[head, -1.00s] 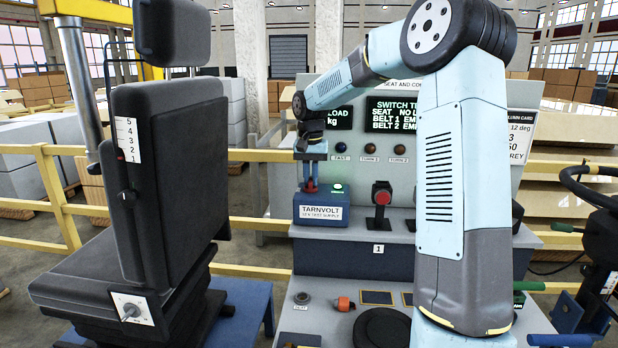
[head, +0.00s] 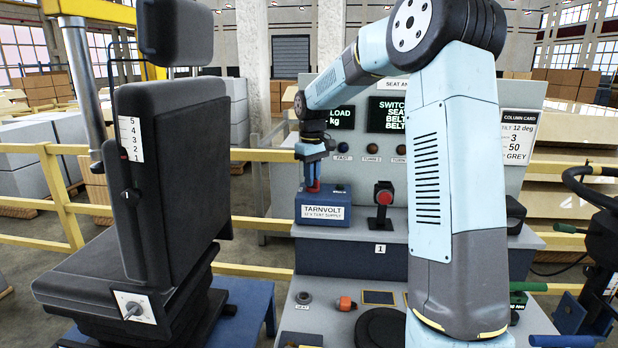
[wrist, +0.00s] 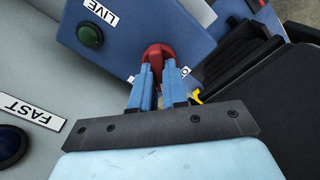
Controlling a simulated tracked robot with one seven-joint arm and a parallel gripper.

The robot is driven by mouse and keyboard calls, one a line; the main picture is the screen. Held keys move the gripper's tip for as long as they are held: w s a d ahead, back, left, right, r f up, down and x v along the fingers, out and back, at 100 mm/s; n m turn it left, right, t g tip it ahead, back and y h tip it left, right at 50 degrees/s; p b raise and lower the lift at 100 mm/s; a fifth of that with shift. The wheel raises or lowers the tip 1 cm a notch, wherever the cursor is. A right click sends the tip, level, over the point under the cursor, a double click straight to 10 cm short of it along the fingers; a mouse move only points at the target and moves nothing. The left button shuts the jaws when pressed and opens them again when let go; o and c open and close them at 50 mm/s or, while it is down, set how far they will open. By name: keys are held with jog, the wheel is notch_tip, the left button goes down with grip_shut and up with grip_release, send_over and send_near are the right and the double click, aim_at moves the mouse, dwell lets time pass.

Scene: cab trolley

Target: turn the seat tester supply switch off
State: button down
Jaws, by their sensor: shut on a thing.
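The seat tester supply is a blue box labelled TARNVOLT (head: 322,212) on the bench. Its red switch handle (wrist: 155,52) rises from the top, and it also shows low between my fingers in the head view (head: 313,186). My gripper (wrist: 160,70) is shut on the red handle from above, its blue fingers on either side. The green LIVE lamp (wrist: 90,36) beside the switch looks dark. A small label by the handle is partly hidden by a finger, so the marked position cannot be read.
A red button on a black stand (head: 383,196) stands right of the box. The dark seat (head: 170,170) is close on the left. Behind are a panel with lamps and a display (head: 393,114), part hidden by my arm. A yellow rail (head: 262,155) runs behind.

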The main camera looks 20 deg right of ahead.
jog(key=n, duration=0.5)
jog(key=shift+d, duration=0.1)
jog(key=shift+d+r+n, duration=0.1)
jog(key=shift+n, duration=1.2)
jog(key=shift+w+d, duration=0.1)
jog(key=shift+d, duration=0.05)
jog(key=c, duration=1.4)
grip_release()
jog(key=shift+o, duration=1.3)
jog(key=shift+a, duration=0.2)
notch_tip(320, 180, up, 14)
jog(key=shift+f, duration=0.25)
